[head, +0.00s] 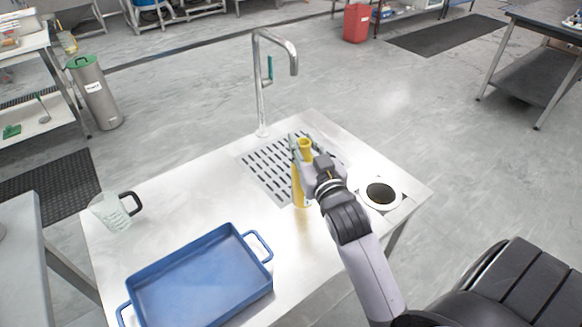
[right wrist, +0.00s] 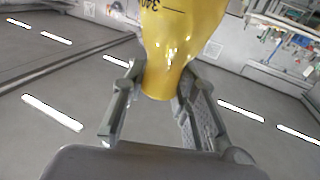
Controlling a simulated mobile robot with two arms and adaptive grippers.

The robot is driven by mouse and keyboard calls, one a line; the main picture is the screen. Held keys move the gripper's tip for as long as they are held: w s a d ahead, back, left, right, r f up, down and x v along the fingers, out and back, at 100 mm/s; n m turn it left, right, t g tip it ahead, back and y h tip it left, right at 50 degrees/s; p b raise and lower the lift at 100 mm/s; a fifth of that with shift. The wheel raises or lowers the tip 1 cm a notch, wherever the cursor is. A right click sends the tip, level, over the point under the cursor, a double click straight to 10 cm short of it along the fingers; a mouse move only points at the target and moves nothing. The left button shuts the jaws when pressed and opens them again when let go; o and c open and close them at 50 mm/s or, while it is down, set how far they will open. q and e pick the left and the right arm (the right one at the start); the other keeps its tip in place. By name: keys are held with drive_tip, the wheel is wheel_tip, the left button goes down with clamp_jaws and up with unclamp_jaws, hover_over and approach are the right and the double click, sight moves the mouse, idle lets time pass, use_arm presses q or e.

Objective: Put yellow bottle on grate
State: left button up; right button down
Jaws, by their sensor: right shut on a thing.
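The yellow bottle (head: 298,190) is upright at the front right edge of the slotted metal grate (head: 263,165) in the head view. I cannot tell whether its base touches the surface. My right gripper (head: 305,160) is shut around the upper part of the bottle. In the right wrist view the yellow bottle (right wrist: 178,45) sits between the two fingers of the right gripper (right wrist: 155,95), with dark markings on its side. My left gripper is not in view.
A blue tray (head: 200,283) with handles lies at the table's front. A clear pitcher (head: 112,212) stands at the left. A tall faucet (head: 262,90) rises behind the grate. A round dark hole (head: 380,193) is at the right. The steel tabletop (head: 185,205) is clear left of the grate.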

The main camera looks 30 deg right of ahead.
drive_tip(key=w+d+f, duration=0.1)
drive_tip(key=w+d, duration=0.2)
drive_tip(key=w, duration=0.3)
drive_tip(key=w+d+f, duration=0.1)
drive_tip(key=w+d, duration=0.2)
drive_tip(key=w, duration=0.3)
drive_tip(key=w+d+f+h, duration=0.1)
drive_tip(key=w+d, duration=0.2)
drive_tip(key=w, duration=0.2)
drive_tip(key=shift+w+m, duration=0.4)
drive_tip(key=shift+f, duration=0.15)
drive_tip(key=c, duration=1.3)
unclamp_jaws()
drive_tip(key=shift+a, duration=0.1)
